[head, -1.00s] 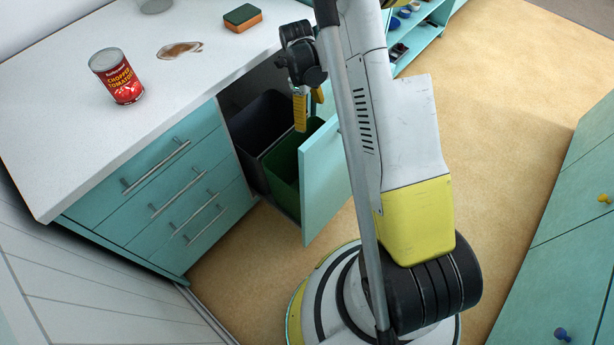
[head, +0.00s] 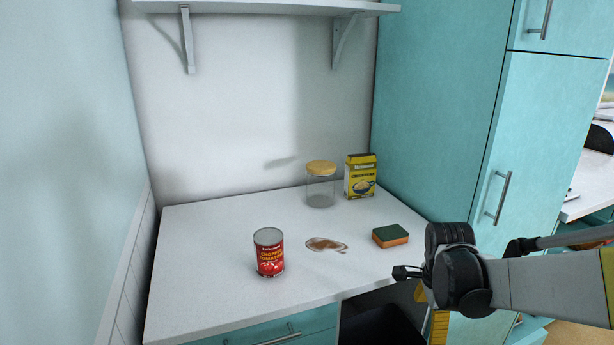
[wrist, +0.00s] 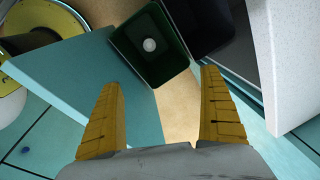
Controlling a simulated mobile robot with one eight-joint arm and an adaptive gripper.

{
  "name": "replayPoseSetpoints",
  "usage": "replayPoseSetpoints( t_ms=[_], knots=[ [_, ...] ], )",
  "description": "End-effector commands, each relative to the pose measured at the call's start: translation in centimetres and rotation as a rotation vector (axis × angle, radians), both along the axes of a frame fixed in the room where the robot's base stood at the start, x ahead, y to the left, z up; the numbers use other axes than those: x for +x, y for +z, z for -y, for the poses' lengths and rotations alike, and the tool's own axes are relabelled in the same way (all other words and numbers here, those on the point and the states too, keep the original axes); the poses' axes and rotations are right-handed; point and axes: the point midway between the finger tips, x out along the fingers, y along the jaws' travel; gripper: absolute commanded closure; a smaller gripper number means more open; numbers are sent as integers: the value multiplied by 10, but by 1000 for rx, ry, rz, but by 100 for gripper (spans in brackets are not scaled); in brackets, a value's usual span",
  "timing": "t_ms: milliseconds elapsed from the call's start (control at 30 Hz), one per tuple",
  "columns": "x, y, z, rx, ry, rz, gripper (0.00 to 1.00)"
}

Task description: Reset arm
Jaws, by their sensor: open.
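My gripper (wrist: 162,80) is open and empty in the wrist view, its two yellow fingers spread wide and pointing down above the pulled-out bin drawer. The green bin (wrist: 181,75) lies beyond the fingertips, with a small whitish round thing (wrist: 149,45) inside it. In the head view my gripper (head: 438,328) hangs at the lower right, beside the counter's front edge, and its fingertips are cut off by the frame.
The white counter (head: 210,270) holds a tomato can (head: 269,255), a brown spill (head: 325,245), a sponge (head: 391,236), a lidded jar (head: 320,188) and a yellow box (head: 360,177). A dark bin (wrist: 205,25) adjoins the green one. The teal drawer front (wrist: 90,95) stands out.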

Motion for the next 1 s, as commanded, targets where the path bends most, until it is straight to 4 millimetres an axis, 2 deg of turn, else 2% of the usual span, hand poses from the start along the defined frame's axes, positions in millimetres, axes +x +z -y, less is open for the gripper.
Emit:
replayPoseSetpoints(
  t_ms=[33,100,200,400,600,700,1000],
  knots=[
    [-13,17,-9,-16,109,23,9],
    [-28,39,-20,-47,284,60,9],
    [-53,63,-35,-102,527,111,9],
    [-105,93,-62,-263,998,207,9],
    [-145,99,-80,-438,1360,271,9],
    [-155,99,-84,-500,1464,285,9],
    [-161,98,-87,-544,1535,293,9]
  ],
)
